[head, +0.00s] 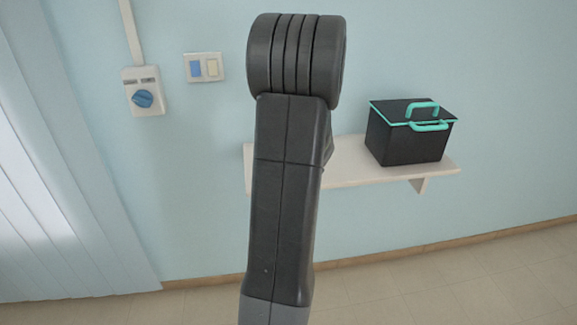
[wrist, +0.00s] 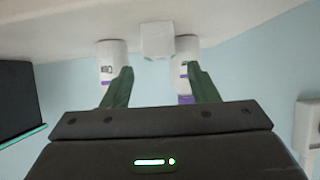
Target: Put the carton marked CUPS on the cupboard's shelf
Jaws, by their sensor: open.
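No carton with readable CUPS lettering and no cupboard show in either view. My gripper (wrist: 161,84) shows in the wrist view with its two green fingers apart and nothing seen held between them. Beyond the fingertips are two white containers with purple bands, one on the left (wrist: 110,56) and one on the right (wrist: 187,50), partly hidden by the fingers. A small white block (wrist: 157,41) sits between them, its marking not readable. In the head view my own arm hides the gripper and these items.
A pale wall shelf (head: 352,176) runs behind my arm; its pale surface fills the top of the wrist view (wrist: 230,20). A black box with teal trim and handles (head: 402,145) stands on its right part. Wall switches (head: 204,67) and a blue-knobbed unit (head: 142,92) are to the left.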

